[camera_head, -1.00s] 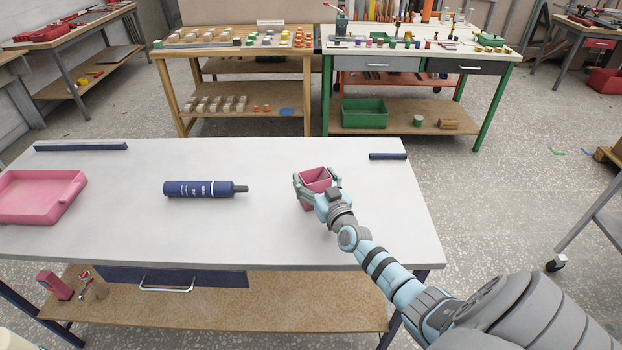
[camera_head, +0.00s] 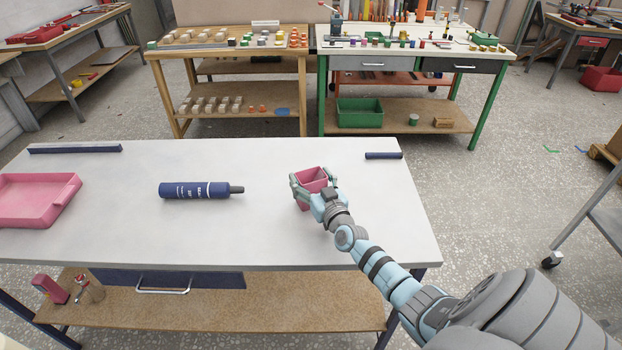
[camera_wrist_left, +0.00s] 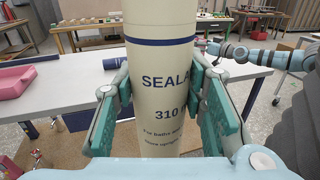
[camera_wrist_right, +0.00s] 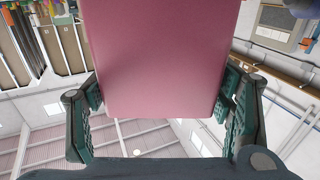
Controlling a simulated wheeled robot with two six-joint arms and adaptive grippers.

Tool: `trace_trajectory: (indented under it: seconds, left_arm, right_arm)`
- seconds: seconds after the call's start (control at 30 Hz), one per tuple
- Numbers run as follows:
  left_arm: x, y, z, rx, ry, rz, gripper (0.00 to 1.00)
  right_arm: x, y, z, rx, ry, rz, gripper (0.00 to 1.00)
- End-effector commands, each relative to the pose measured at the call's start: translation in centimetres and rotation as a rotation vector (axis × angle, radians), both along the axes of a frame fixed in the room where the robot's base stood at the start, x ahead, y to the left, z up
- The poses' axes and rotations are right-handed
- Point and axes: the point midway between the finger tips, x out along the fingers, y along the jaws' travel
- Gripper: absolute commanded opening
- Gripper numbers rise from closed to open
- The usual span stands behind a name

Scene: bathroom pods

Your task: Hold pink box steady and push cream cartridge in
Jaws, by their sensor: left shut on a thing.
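The pink box (camera_head: 313,174) is a small open-topped box standing at the right part of the white table (camera_head: 230,235). My right gripper (camera_head: 314,184) has its fingers on both sides of it. In the right wrist view the pads press against the sides of the pink box (camera_wrist_right: 160,55). The cartridge's two ends are out of that view, and the pink box's inside is mostly hidden.
A dark blue cartridge (camera_head: 195,190) lies on the table between a pink tray (camera_head: 38,222) at the left and the pink box. Dark blue bars (camera_head: 75,149) lie near the far edge. The table between the blue cartridge and the box is clear.

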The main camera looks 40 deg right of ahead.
Motion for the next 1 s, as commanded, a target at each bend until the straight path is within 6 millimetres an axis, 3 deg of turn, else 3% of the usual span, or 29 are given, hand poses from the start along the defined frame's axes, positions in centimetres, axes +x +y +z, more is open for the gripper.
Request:
trace_trajectory:
  seconds: [0.5,0.67,0.9,1.0]
  left_arm:
    - [0.0,0.0,0.0,-0.001,-0.001,0.000,0.00]
    - [0.0,0.0,0.0,-0.001,-0.001,0.000,0.00]
    - [0.0,0.0,0.0,-0.001,-0.001,0.000,0.00]
    - [0.0,0.0,0.0,-0.001,-0.001,0.000,0.00]
  right_arm:
    - [-0.8,0.2,0.0,0.000,-0.001,0.000,0.90]
    - [-3.6,0.9,-0.1,0.000,0.001,0.002,0.90]
    - [-9.9,2.5,-0.1,0.000,0.003,0.001,0.90]
    - [-11.2,2.9,0.0,-0.001,0.001,0.003,0.90]
